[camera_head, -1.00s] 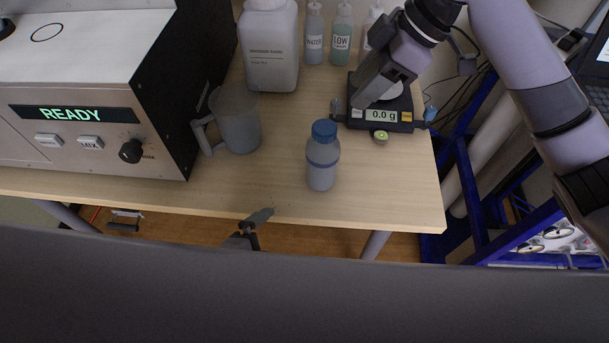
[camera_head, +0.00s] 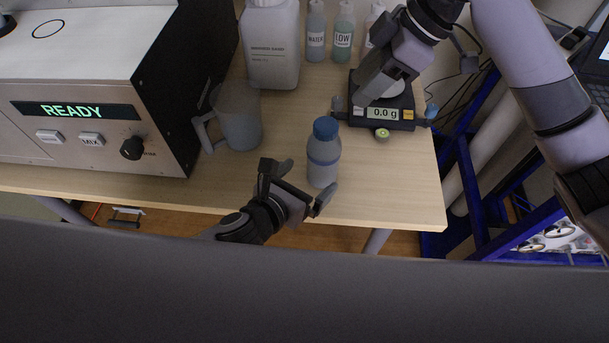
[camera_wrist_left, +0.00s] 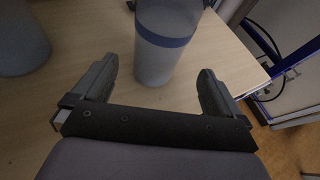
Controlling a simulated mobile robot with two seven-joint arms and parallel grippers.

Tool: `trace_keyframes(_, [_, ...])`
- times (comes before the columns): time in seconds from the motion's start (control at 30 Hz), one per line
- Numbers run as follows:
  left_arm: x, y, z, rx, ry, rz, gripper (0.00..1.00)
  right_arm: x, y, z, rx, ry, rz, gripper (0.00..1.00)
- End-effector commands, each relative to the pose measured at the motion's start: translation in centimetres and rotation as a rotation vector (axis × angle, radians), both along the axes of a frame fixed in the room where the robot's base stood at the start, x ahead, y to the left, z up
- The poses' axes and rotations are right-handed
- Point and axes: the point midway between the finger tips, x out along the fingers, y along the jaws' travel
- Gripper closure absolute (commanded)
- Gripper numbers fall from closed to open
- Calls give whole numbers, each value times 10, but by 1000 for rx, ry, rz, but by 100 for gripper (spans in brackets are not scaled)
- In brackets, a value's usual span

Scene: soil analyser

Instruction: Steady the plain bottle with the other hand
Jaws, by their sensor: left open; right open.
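The plain bottle (camera_head: 323,168) stands upright near the table's front edge, with a blue cap and a blue band. My left gripper (camera_head: 296,182) is open just in front of it, at its lower left. In the left wrist view the bottle (camera_wrist_left: 158,58) stands ahead, between the lines of the two open fingers (camera_wrist_left: 155,85); contact cannot be made out. My right gripper (camera_head: 362,101) is at the scale (camera_head: 378,125); its fingertips are hard to make out.
A grey jug (camera_head: 240,122) stands left of the bottle, beside the analyser (camera_head: 85,95) reading READY. A large white container (camera_head: 272,50) and several small bottles (camera_head: 343,40) stand behind. Bare table lies right of the bottle.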

Motion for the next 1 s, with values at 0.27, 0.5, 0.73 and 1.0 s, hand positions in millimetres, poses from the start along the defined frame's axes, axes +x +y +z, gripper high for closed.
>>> trace_keyframes(0.27, [17,-5,-5,31,-20,-14,0,0,0,0,0,0,0,57])
trace_keyframes(0.5, [41,-19,-16,28,-18,-13,0,0,0,0,0,0,0,57])
trace_keyframes(0.73, [57,-28,-24,29,-19,-14,0,0,0,0,0,0,0,57])
trace_keyframes(1.0, [61,-31,-27,28,-17,-14,0,0,0,0,0,0,0,57])
